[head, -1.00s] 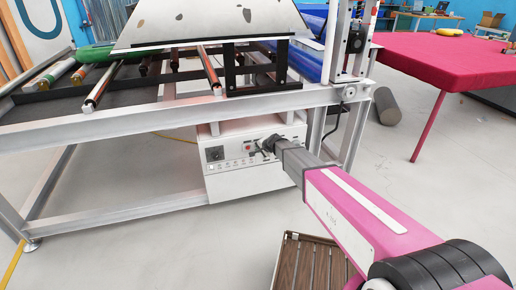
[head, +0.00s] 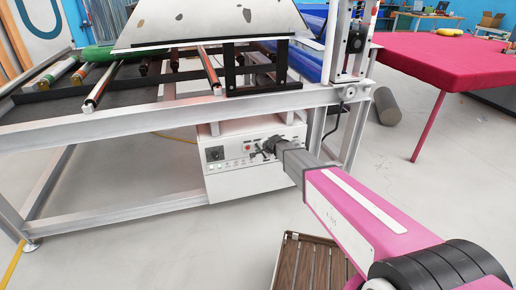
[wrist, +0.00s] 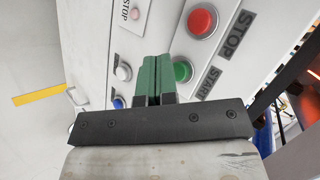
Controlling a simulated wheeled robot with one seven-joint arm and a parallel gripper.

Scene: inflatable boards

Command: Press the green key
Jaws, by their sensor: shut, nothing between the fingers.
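The green key (wrist: 183,71) is a round green button in a pale ring, beside the word START in the wrist view. My gripper (wrist: 154,62) has its two green fingers shut together with nothing between them. The fingers lie just left of the green key in that view and partly overlap its ring. I cannot tell whether they touch the panel. In the head view my gripper (head: 267,147) is at the front of the white control box (head: 250,182), and the green key is hidden there.
A red STOP button (wrist: 201,20) sits above the green key in the wrist view. A white button (wrist: 123,71) and a blue button (wrist: 118,102) are to the left. The steel frame (head: 150,117) passes above the box, and a slatted wooden crate (head: 308,262) stands below my arm.

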